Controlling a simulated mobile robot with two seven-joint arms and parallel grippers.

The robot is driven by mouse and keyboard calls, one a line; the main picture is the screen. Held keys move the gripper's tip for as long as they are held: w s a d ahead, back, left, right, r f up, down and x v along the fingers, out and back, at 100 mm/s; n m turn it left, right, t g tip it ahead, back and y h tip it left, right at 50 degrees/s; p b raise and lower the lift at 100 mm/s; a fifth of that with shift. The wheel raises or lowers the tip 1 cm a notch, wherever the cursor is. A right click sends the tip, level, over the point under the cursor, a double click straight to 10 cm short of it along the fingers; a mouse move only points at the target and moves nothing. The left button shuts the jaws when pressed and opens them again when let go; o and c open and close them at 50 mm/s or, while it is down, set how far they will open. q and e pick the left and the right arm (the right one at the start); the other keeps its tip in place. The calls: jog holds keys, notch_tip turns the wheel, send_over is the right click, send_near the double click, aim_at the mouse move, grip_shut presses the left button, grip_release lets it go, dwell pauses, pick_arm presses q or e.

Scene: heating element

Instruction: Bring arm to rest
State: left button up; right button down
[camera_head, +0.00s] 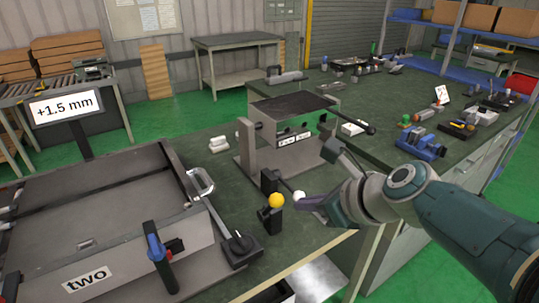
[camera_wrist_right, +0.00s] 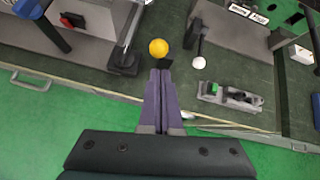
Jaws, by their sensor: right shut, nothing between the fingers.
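My right arm comes in from the right in the head view. My right gripper (camera_head: 308,203) is at the front edge of the green workbench, beside a white ball knob and a little right of a yellow ball knob (camera_head: 276,200) on a black block. In the right wrist view the purple fingers of the gripper (camera_wrist_right: 160,74) lie together with nothing between them. The yellow knob (camera_wrist_right: 158,48) is just past the fingertips, and the white knob (camera_wrist_right: 199,63) is to their right. Whether the fingers touch the black block is unclear. My left gripper is not in view.
A grey tray-like fixture marked "two" (camera_head: 85,279) with a metal handle (camera_head: 200,183) fills the left. A grey device with a dark top plate (camera_head: 292,104) stands behind the knobs. Tools and a blue vise (camera_head: 421,146) lie on the bench at right. Green floor is open in front.

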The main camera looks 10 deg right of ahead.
jog(key=shift+s+d+r, duration=0.15)
jog(key=shift+s+r, duration=0.1)
jog(key=shift+s, duration=0.1)
